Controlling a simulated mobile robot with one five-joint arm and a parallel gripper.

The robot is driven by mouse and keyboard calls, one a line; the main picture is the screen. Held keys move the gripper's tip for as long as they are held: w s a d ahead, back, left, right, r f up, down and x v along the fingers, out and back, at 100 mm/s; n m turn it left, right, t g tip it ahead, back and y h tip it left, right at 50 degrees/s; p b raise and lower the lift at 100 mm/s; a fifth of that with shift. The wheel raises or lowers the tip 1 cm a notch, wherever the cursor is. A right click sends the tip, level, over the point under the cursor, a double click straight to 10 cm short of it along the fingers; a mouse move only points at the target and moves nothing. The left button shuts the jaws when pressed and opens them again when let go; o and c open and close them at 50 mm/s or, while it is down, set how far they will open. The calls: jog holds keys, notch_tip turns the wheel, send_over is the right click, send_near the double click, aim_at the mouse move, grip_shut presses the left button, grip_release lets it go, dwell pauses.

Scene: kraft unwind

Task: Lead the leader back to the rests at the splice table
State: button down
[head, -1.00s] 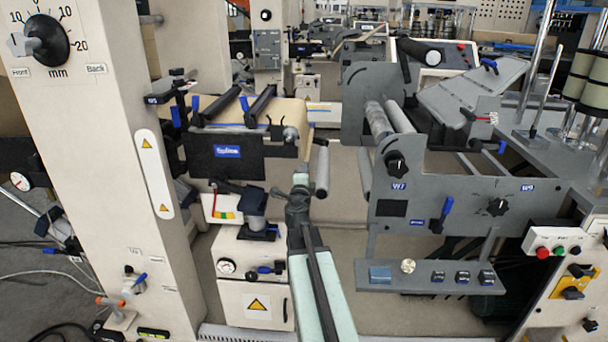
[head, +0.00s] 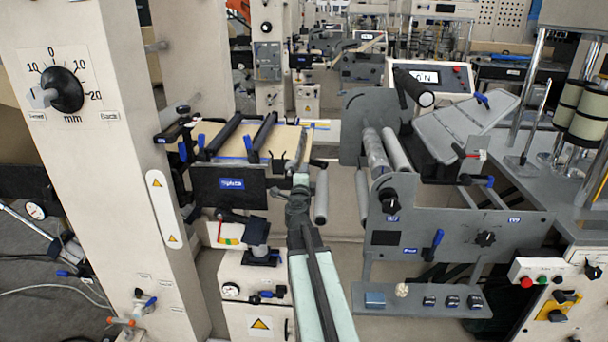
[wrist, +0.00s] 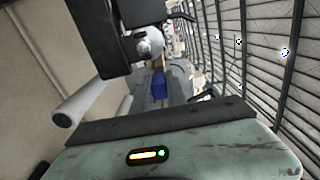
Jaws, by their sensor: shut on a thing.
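The splice table (head: 228,187) stands left of centre in the head view, its dark front carrying a blue label. Brown kraft leader (head: 282,143) lies across its top, between and beside two black bars, the rests (head: 228,133) as far as I can tell. My gripper (head: 299,182) is at the table's right edge, at the end of my pale green arm. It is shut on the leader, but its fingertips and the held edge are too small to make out.
A grey roller (head: 321,196) hangs just right of my gripper; a pale roller also shows in the wrist view (wrist: 90,102). The grey roller stand (head: 455,233) is on the right, the dial column (head: 110,170) on the left. A narrow gap separates table and stand.

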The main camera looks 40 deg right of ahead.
notch_tip(320, 180, up, 8)
jog(key=p, duration=0.7)
jog(key=shift+f, duration=0.2)
jog(key=w+a, duration=0.2)
jog(key=w+a+r, duration=0.1)
jog(key=a, duration=0.1)
jog(key=shift+w+p, duration=0.3)
jog(key=shift+w, duration=0.05)
